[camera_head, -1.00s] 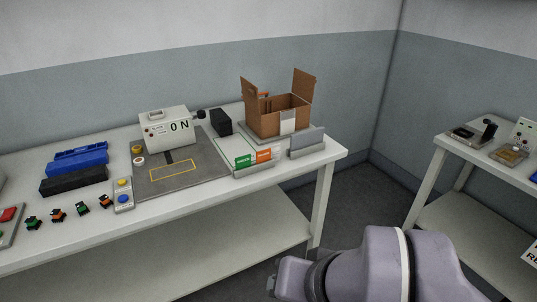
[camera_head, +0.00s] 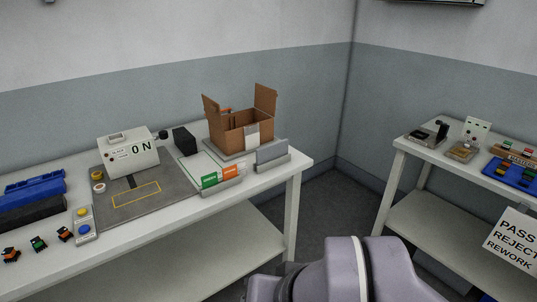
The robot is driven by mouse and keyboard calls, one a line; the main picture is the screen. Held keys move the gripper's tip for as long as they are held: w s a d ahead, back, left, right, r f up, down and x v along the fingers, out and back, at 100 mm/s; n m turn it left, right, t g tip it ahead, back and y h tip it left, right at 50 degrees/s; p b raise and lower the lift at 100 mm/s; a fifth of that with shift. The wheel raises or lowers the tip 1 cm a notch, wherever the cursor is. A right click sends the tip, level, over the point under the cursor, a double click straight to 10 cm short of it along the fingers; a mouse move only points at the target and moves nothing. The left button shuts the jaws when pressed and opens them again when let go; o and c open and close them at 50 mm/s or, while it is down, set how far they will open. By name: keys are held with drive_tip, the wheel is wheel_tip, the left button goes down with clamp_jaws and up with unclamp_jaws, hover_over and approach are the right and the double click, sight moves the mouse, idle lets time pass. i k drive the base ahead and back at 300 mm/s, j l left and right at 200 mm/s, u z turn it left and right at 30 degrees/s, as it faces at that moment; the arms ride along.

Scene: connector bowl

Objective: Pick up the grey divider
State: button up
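The grey divider (camera_head: 272,151) looks to be the flat grey panel standing upright in a low grey holder (camera_head: 274,165) at the right front corner of the left table. It stands in front of the open cardboard box (camera_head: 262,134). My arm shows at the bottom of the view, below and to the right of that table. My gripper's fingers are not in view, and nothing I see touches the divider.
A second table (camera_head: 411,149) stands at the right with devices and a blue tray. A floor gap separates the tables.

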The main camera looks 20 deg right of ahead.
sight(268, 153)
drive_tip(key=i+z, duration=0.3)
drive_tip(key=i, duration=0.15)
drive_tip(key=i+z, duration=0.3)
drive_tip(key=i, duration=0.15)
drive_tip(key=i+j+z, duration=0.15)
drive_tip(key=i+z, duration=0.2)
drive_tip(key=i+j+z, duration=0.3)
drive_tip(key=i, duration=0.15)
